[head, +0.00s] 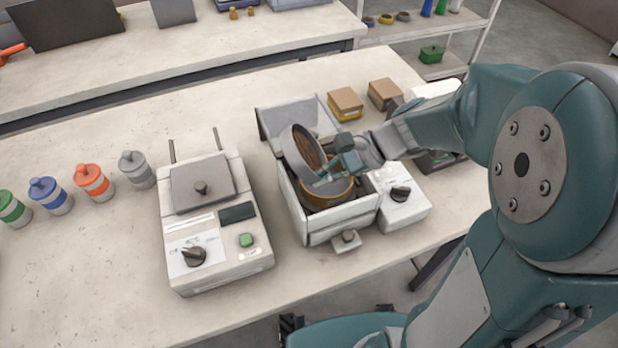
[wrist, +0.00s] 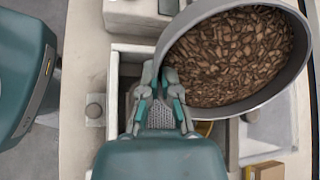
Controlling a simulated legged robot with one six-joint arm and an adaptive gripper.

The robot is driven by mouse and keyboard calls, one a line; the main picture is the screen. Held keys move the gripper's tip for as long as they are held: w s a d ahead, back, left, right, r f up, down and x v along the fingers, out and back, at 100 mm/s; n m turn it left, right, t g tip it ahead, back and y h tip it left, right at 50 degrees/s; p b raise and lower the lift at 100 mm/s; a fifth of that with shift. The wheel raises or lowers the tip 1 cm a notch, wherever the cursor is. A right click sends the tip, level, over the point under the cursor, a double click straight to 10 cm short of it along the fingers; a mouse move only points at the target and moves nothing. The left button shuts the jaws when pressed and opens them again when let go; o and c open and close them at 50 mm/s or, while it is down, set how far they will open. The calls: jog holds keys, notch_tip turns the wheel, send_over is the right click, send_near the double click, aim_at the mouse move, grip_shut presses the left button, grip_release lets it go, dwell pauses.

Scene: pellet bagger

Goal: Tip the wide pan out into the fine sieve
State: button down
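The wide pan (head: 296,150) is a grey round pan holding brown, chip-like pellets. It is tilted steeply above the open box of the machine in the head view. In the wrist view the pan (wrist: 297,75) fills the upper right, with pellets still spread over its inside. My gripper (head: 335,168) is shut on the pan's rim; its fingers also show at the pan's left edge in the wrist view (wrist: 163,88). A brass-coloured round sieve (head: 343,190) sits inside the box below the pan, partly hidden by pan and gripper. A sliver of it shows in the wrist view (wrist: 204,128). Its mesh is hidden.
The white box (head: 318,232) has walls around the sieve and a raised lid at the back. A control block (head: 405,208) with a knob adjoins it. A scale-like machine (head: 215,225) stands left. Cardboard-coloured blocks (head: 345,100) lie behind. Several coloured canisters (head: 92,181) stand far left.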

jog(key=y, duration=0.1)
jog(key=d+y, duration=0.1)
jog(key=y, duration=0.3)
jog(key=shift+d+r, duration=0.15)
jog(key=shift+d, duration=0.1)
jog(key=y, duration=0.2)
jog(key=d+y, duration=0.1)
jog(key=y, duration=0.1)
jog(key=shift+w+d+r+g, duration=0.1)
jog(key=shift+d+r+g, duration=0.05)
jog(key=shift+g, duration=0.15)
jog(key=shift+d, duration=0.1)
